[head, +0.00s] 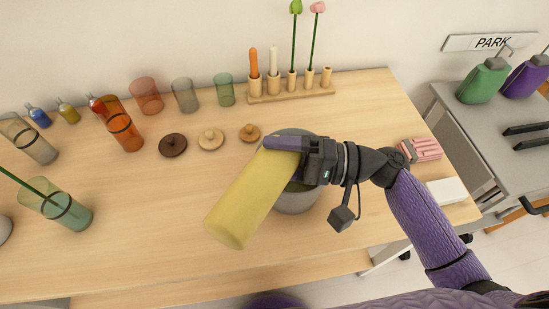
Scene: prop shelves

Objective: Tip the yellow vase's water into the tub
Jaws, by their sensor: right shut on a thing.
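The yellow vase (243,203) is tilted well over above the table, its upper end by the tub and its other end toward the lower left. My right gripper (284,145) is shut on the vase near its upper end. The grey tub (297,203) stands on the table under the vase and gripper, which hide much of it. I cannot see any water or the inside of the vase. My left gripper is out of view.
Orange (124,130), clear and teal vases (65,211) stand at the left. Wooden lids (211,139), tinted glasses (185,95) and a candle and flower holder (290,92) are behind. A pink bundle (421,150) and white block (453,190) lie right.

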